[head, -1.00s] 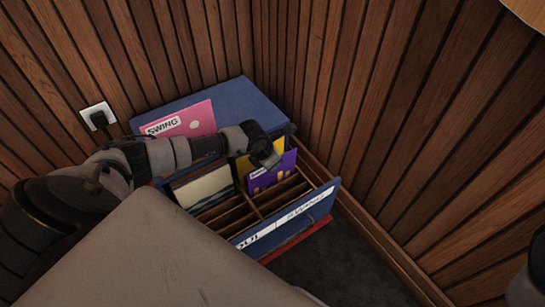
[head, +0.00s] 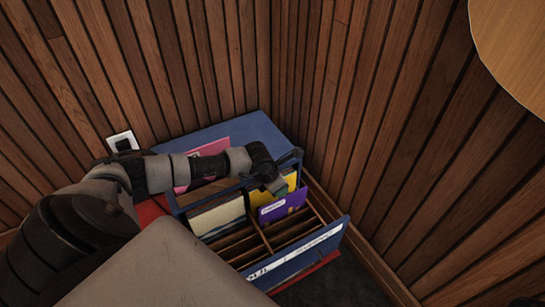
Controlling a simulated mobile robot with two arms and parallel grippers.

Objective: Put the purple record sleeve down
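The purple record sleeve (head: 290,204) stands in the right column of the open blue record drawer (head: 306,262), with a white label along its top. My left gripper (head: 284,172) is just above and behind it, over a yellow sleeve (head: 291,181). Its fingers look spread apart, and I see no sleeve held between them. The purple sleeve's lower part is hidden in the drawer. My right gripper is not in view.
A cream sleeve (head: 217,217) stands in the left column. Several front slots are empty. A pink sleeve (head: 208,152) is at the blue cabinet top (head: 258,130), partly behind my arm. Slatted wooden walls (head: 385,130) close in behind and right.

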